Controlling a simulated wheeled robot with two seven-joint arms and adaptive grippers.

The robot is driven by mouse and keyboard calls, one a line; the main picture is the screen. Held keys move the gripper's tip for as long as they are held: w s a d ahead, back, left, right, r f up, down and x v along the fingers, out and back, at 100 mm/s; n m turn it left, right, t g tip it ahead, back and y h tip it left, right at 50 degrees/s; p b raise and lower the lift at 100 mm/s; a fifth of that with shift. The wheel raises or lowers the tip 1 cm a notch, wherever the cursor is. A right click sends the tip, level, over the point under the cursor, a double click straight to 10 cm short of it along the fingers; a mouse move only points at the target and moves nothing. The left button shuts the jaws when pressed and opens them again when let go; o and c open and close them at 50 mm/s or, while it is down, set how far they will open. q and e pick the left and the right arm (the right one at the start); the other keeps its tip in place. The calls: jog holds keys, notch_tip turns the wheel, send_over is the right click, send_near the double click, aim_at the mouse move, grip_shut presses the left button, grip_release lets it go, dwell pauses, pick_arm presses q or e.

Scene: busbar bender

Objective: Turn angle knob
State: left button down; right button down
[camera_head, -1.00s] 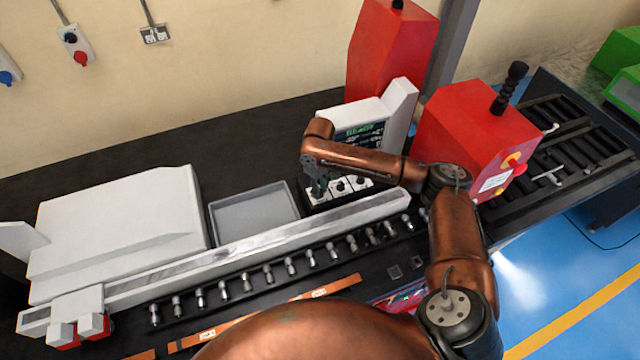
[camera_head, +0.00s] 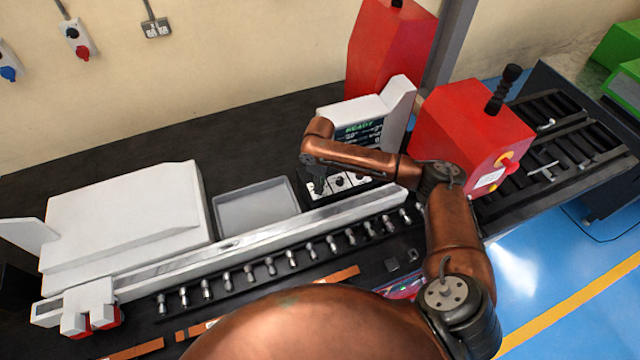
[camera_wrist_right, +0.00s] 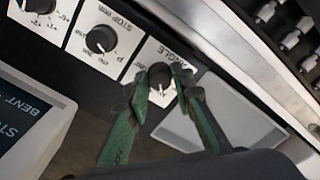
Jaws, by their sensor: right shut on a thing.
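The angle knob (camera_wrist_right: 160,76) is a black dial on a white plate marked ANGLE, in the right wrist view. My right gripper (camera_wrist_right: 161,84) has its two green fingers on either side of the knob, closed on it. In the head view my right gripper (camera_head: 318,186) is over the left end of the knob panel and its arm hides part of the panel. The stop knob (camera_wrist_right: 100,40) and another knob (camera_wrist_right: 40,4) sit beside the angle knob. The display (camera_head: 358,132) reads READY above the panel. My left gripper is not in view.
A grey tray (camera_head: 256,207) lies left of the panel. A long pale rail (camera_head: 270,240) with a row of metal pins (camera_head: 270,266) runs in front. A red machine housing (camera_head: 465,130) stands right of my arm.

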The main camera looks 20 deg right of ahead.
jog(key=shift+w+r, duration=0.1)
jog(key=c, duration=1.7)
grip_release()
jog(key=shift+o, duration=0.2)
notch_tip(320, 180, up, 12)
